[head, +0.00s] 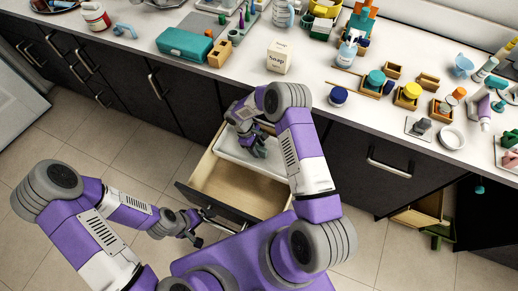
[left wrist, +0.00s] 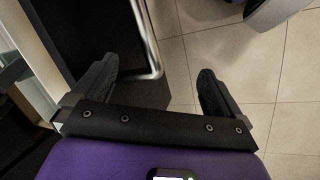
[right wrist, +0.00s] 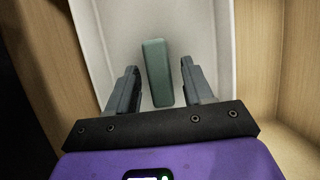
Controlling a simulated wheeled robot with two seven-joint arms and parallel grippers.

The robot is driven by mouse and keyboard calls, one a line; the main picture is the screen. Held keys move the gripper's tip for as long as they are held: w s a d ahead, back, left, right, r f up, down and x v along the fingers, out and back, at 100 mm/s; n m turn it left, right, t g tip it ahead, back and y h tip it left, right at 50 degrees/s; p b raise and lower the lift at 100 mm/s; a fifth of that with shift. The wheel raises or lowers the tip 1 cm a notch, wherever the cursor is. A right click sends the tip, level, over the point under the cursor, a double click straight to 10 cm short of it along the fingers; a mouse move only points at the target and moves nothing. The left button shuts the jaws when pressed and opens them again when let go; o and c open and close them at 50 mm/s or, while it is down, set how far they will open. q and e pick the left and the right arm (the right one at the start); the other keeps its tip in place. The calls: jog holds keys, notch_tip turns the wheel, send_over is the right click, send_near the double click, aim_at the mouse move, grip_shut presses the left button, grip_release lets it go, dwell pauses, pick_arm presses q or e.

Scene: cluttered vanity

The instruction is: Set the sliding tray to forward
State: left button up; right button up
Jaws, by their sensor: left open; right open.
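The sliding tray (head: 232,150) is a white shallow tray in the back part of an open drawer (head: 228,185). In the right wrist view the tray (right wrist: 205,40) has a grey-green upright block (right wrist: 156,75) in it. My right gripper (head: 254,147) is over the tray, open, with its fingers on either side of the block; I cannot tell whether they touch it. My left gripper (head: 198,228) is open and empty by the drawer's front. In the left wrist view the drawer's metal handle (left wrist: 146,40) shows between its fingers, apart from them.
The drawer's front half is bare wood. The counter (head: 130,62) above is crowded: a teal case (head: 184,45), a soap box (head: 279,57) and several small wooden boxes. Floor at the left is clear.

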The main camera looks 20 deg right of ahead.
jog(key=shift+s+d+f+b, duration=0.25)
jog(key=shift+f+b, duration=0.05)
jog(key=shift+f, duration=0.25)
jog(key=shift+c, duration=0.5)
grip_shut()
